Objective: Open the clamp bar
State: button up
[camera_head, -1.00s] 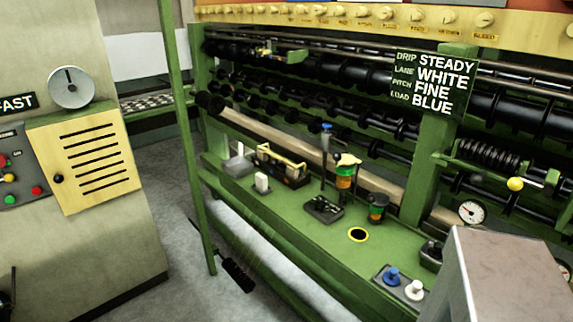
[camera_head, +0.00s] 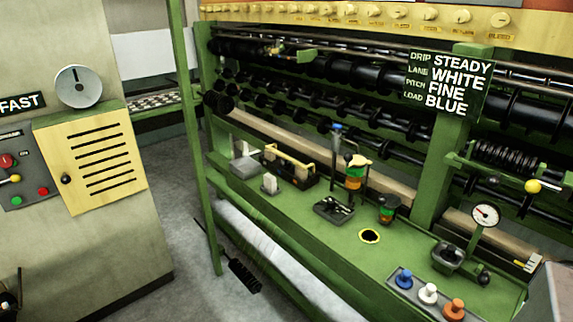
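No part in the head view is labelled as the clamp bar. A green bar with a yellow ball knob (camera_head: 533,186) sits at the right of the machine, below a black coiled spring (camera_head: 505,154). I cannot tell for certain whether this is the clamp bar, or whether it is open or closed. My gripper is not in view, so its hold cannot be seen.
The green machine shelf (camera_head: 330,240) carries a yellow-handled tray (camera_head: 290,166), a tool holder (camera_head: 333,209), spools (camera_head: 354,172), a gauge (camera_head: 485,215) and coloured knobs (camera_head: 428,293). A green post (camera_head: 192,130) stands left of it. A cream cabinet (camera_head: 90,160) borders the grey floor (camera_head: 185,200).

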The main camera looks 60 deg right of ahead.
aim_at(283, 164)
jog(key=u, duration=0.05)
jog(key=i, duration=1)
jog(key=z, duration=0.05)
